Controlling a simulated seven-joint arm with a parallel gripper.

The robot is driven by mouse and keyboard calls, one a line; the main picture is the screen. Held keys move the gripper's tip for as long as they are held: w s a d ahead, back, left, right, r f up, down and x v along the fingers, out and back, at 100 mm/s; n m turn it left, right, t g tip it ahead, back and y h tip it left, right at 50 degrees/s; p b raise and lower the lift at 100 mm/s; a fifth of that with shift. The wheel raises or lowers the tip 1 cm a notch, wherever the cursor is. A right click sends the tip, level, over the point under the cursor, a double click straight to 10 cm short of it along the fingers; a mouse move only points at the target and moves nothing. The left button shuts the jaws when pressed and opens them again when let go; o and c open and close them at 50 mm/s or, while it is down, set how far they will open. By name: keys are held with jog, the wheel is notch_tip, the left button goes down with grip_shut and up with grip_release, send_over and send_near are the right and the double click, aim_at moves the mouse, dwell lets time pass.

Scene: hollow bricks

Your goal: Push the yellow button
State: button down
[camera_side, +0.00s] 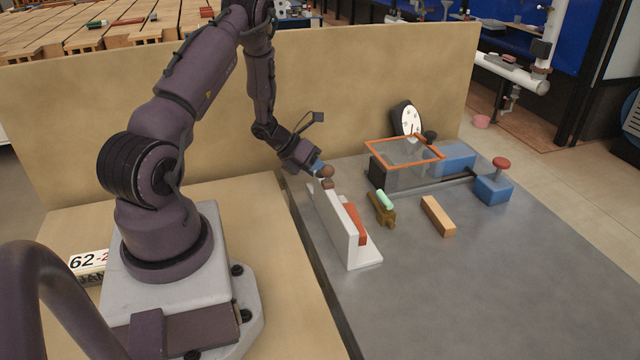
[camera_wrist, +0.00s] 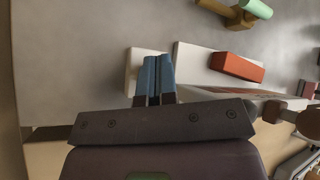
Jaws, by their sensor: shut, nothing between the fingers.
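I cannot make out a yellow button in either view. My gripper (camera_side: 316,168) is by the far end of an upright white panel (camera_side: 338,225), close to a brown round knob (camera_side: 327,171). In the wrist view my gripper's blue fingers (camera_wrist: 155,66) are together and empty. They overlap a small pale block or plate (camera_wrist: 133,72) in the picture; I cannot tell if they touch it. The brown knob (camera_wrist: 310,122) also shows at the right edge there. A blue box with a red knob on top (camera_side: 493,188) stands at the far right, well away from my gripper.
A red-orange block (camera_side: 354,222) is at the panel's right side. Right of it are a brown piece with a green cylinder (camera_side: 384,199) and a tan block (camera_side: 437,216). An orange-framed glass case (camera_side: 400,170) and a clock (camera_side: 407,120) stand behind. The front grey table is clear.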

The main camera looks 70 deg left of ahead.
jog(key=shift+r, duration=3.05)
jog(key=d+r+m+g+h, duration=0.2)
jog(key=d+r+m+g, duration=0.2)
jog(key=d+r+m, duration=1.55)
jog(key=s+d+r+m+y, duration=0.2)
jog(key=s+d+m, duration=0.2)
jog(key=m, duration=0.7)
jog(key=s+d+r+m+y, duration=0.2)
jog(key=s+d+m, duration=0.3)
jog(key=s+m, duration=0.3)
jog(key=r+m, duration=0.1)
jog(key=m, duration=0.2)
jog(key=shift+s+r+t+y, duration=0.15)
jog(key=shift+r+t+y, duration=0.15)
jog(key=shift+t+y, duration=0.1)
